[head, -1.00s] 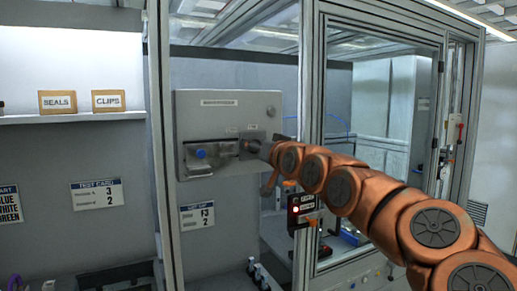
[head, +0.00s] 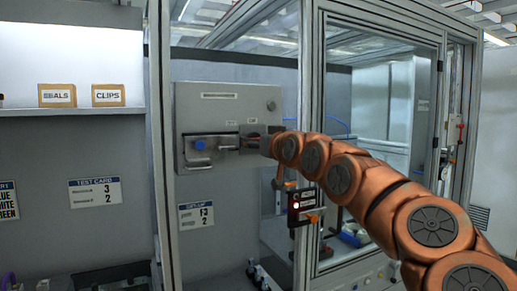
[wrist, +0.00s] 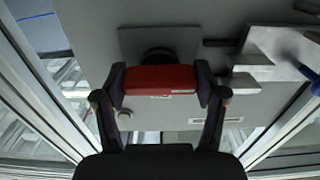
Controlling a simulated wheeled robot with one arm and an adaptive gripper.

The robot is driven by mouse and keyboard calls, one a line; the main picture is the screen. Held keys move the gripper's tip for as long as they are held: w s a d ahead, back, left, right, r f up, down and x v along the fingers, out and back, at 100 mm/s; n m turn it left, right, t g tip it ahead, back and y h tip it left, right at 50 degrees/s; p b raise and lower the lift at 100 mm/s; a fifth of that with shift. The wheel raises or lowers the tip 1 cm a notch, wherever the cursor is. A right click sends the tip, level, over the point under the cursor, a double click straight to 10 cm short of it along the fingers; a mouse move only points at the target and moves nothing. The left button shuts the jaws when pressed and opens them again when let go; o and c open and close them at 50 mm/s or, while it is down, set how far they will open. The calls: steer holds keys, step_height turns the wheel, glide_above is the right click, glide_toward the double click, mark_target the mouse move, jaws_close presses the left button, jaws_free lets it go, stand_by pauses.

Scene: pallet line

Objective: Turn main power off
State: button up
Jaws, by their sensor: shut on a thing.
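A grey switch box (head: 228,103) hangs on the cell frame in the head view. A red handle (wrist: 160,79) on a dark round hub (wrist: 158,56) stands out from its front in the wrist view. My gripper (head: 268,143) is at the right part of the box; its two fingers, in the wrist view (wrist: 160,84), are shut on the ends of the red handle. Two small labels sit above the handle in the head view, too small to read surely. My gripper hides most of the handle there.
A metal latch piece with a blue knob (head: 200,145) sits left of the handle on the box. A small dark unit with a red light (head: 303,205) is below my arm. Glass panels and frame posts (head: 310,100) stand to the right. A shelf holds SEALS and CLIPS boxes (head: 108,95).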

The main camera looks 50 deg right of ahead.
steer(key=o, duration=1.1)
steer(key=shift+o, duration=0.2)
steer(key=shift+s, duration=0.1)
steer(key=v, duration=1.2)
